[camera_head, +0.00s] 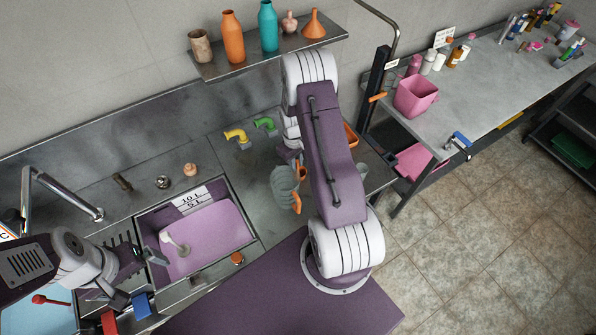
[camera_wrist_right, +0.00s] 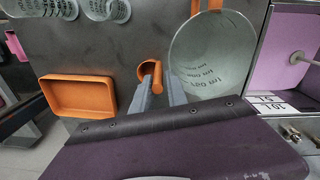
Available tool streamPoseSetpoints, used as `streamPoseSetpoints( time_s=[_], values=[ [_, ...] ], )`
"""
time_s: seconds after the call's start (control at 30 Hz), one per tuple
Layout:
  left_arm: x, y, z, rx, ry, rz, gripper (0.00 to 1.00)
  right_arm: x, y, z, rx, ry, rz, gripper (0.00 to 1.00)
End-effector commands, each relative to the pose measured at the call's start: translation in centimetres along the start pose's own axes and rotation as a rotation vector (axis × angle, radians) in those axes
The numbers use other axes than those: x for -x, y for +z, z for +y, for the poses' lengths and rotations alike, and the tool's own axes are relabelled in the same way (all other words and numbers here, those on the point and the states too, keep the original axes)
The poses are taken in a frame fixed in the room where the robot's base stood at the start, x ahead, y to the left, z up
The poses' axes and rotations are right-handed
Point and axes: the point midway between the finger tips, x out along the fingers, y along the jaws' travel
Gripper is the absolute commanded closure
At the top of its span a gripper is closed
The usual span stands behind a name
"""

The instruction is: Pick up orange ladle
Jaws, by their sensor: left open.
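The orange ladle (camera_wrist_right: 149,68) shows in the right wrist view as a small round orange cup at the fingertips of my right gripper (camera_wrist_right: 160,84). The two grey fingers stand apart with part of the orange ladle between their tips; whether they press on it I cannot tell. In the head view, a bit of orange, probably the ladle (camera_head: 302,173), shows beside my right arm, which hides most of that spot. My left gripper (camera_head: 141,275) is open and empty at the left, over the sink's left edge.
A grey measuring jug (camera_head: 283,184) with an orange handle stands close beside the ladle. An orange tray (camera_wrist_right: 78,95) lies on the other side. Yellow (camera_head: 236,136) and green (camera_head: 265,125) pipe elbows stand behind.

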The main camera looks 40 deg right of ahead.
Motion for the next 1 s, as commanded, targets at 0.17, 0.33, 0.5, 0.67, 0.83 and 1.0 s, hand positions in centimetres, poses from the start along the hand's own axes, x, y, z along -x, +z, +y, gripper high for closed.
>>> streamPoseSetpoints(
  time_s=[0.17, 0.33, 0.5, 0.67, 0.83, 1.0],
  values=[
    [-0.06, 0.01, 0.00, 0.000, 0.000, 0.000, 0.00, -0.12, -0.04, 0.03, 0.000, 0.001, 0.001, 0.81],
    [-0.06, 0.01, 0.00, 0.000, 0.000, 0.000, 0.00, -0.10, -0.04, 0.03, 0.000, 0.001, 0.001, 1.00],
    [-0.06, 0.01, 0.00, 0.000, 0.000, 0.000, 0.00, -0.08, -0.05, 0.02, 0.000, 0.001, 0.001, 1.00],
    [-0.06, 0.01, 0.00, 0.000, 0.000, 0.000, 0.00, -0.07, -0.05, 0.03, 0.000, 0.001, 0.001, 1.00],
    [-0.05, 0.01, 0.00, 0.000, 0.000, 0.000, 0.00, -0.06, -0.05, 0.03, 0.000, 0.001, 0.001, 1.00],
    [-0.05, 0.01, 0.00, 0.000, 0.000, 0.000, 0.00, -0.06, -0.05, 0.03, 0.000, 0.001, 0.001, 1.00]
  ],
)
